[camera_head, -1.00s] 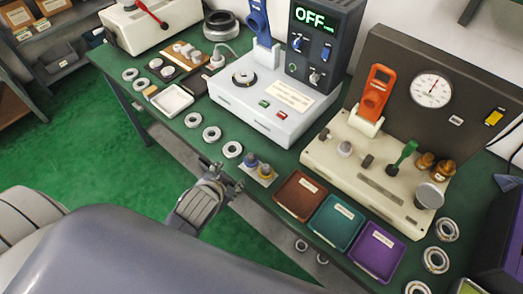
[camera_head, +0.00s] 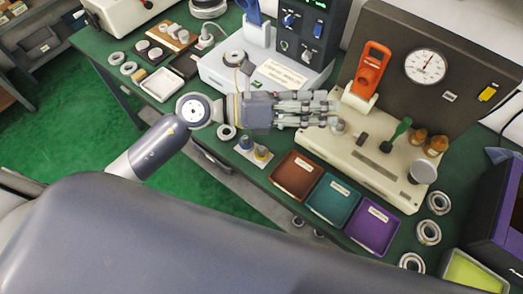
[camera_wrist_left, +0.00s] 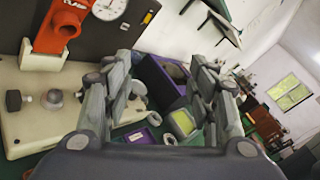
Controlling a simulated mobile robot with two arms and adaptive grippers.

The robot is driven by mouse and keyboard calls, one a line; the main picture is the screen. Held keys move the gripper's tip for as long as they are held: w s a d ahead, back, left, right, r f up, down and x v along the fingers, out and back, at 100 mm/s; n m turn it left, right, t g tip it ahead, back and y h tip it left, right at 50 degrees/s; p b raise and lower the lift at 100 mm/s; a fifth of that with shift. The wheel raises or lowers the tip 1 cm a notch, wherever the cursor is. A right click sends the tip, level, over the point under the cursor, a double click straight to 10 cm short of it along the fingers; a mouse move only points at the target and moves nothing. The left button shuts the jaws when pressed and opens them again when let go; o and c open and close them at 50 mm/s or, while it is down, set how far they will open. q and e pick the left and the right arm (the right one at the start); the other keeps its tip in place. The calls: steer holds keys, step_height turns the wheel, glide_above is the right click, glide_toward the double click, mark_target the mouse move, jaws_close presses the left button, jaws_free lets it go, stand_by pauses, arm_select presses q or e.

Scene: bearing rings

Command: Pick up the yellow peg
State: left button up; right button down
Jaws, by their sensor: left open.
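My left gripper (camera_head: 332,110) is open and empty in the head view. It points right, above and beyond the pegs, over the front left part of the cream gauge fixture, and does not touch the yellow peg. In the left wrist view the spread fingers (camera_wrist_left: 160,70) have nothing between them that they hold, and the yellow peg is not seen there. My right gripper is not in view.
Brown (camera_head: 297,173), teal (camera_head: 331,201) and purple (camera_head: 373,228) trays line the front edge. The cream fixture (camera_head: 380,165) with an orange handle (camera_head: 371,70) and gauge (camera_head: 425,66) stands behind. Bearing rings (camera_head: 428,232) lie at the right. A white control unit (camera_head: 215,75) stands behind my arm.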

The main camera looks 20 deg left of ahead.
arm_select(q)
step_height(320, 180, down, 8)
steer(key=a+m+g+y, duration=0.3)
steer(key=m+y, duration=0.1)
steer(key=m+g+y, duration=0.2)
steer(key=y, duration=0.6)
glide_toward(260, 148)
steer(key=p+x, duration=0.1)
steer(key=x, duration=0.3)
steer(key=shift+d+f+p, duration=0.1)
steer(key=shift+f+p, duration=0.25)
steer(key=p+x, duration=0.2)
steer(key=x, duration=0.2)
steer(key=shift+d+f, duration=0.15)
steer(key=shift+f, duration=0.05)
steer(key=shift+d+f, duration=0.1)
steer(key=shift+f, duration=0.25)
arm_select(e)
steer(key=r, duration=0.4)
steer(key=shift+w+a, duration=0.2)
arm_select(q)
steer(key=shift+w, duration=0.1)
steer(key=c, duration=1.3)
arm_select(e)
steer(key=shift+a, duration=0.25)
